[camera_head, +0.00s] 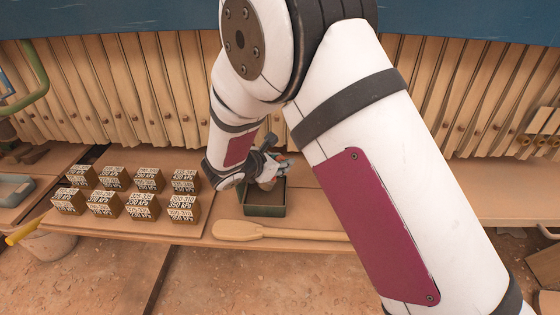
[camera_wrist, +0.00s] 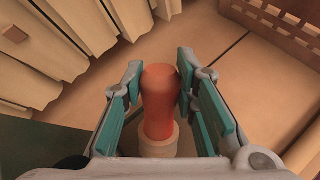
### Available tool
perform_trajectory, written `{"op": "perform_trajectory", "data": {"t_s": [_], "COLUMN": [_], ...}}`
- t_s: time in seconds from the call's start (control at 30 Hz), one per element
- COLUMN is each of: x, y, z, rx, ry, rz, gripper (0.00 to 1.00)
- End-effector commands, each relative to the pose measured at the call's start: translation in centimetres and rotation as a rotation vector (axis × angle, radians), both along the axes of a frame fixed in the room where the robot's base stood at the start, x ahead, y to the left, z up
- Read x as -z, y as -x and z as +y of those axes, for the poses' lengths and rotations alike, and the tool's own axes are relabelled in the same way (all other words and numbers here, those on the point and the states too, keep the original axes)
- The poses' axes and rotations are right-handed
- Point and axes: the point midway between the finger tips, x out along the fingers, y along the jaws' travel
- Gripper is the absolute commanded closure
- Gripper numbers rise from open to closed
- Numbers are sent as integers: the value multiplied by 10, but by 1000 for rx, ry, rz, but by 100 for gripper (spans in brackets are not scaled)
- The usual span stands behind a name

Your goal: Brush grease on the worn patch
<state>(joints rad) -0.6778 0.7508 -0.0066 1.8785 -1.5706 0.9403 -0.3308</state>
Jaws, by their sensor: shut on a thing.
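My gripper (camera_head: 274,172) is low over the bench, at the far end of my arm. In the wrist view its teal fingers (camera_wrist: 158,78) stand on both sides of an orange, round-ended handle (camera_wrist: 160,92) with a tan collar at its near end. The gripper is shut on this handle, which looks like the brush's; no bristles show. A small dark green tray (camera_head: 264,211) is just below and beside the gripper. Whether the brush touches the tray cannot be told. I cannot make out the worn patch in either view.
Several labelled blocks (camera_head: 141,206) stand in two rows left of the tray. A wooden paddle (camera_head: 240,230) lies along the bench's front edge. Pale pleated cloths (camera_head: 120,90) hang behind the bench. A bucket (camera_head: 48,243) stands at the left. My arm hides much of the right side.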

Motion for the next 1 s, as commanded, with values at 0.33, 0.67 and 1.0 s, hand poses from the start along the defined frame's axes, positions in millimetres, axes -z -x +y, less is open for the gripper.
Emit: {"op": "perform_trajectory", "data": {"t_s": [0.33, 0.67, 1.0], "x": [4, 7, 7], "y": [0, 0, 0], "z": [0, 0, 0], "rx": [0, 0, 0], "ry": [0, 0, 0], "rz": [0, 0, 0], "gripper": [100, 100, 100]}}
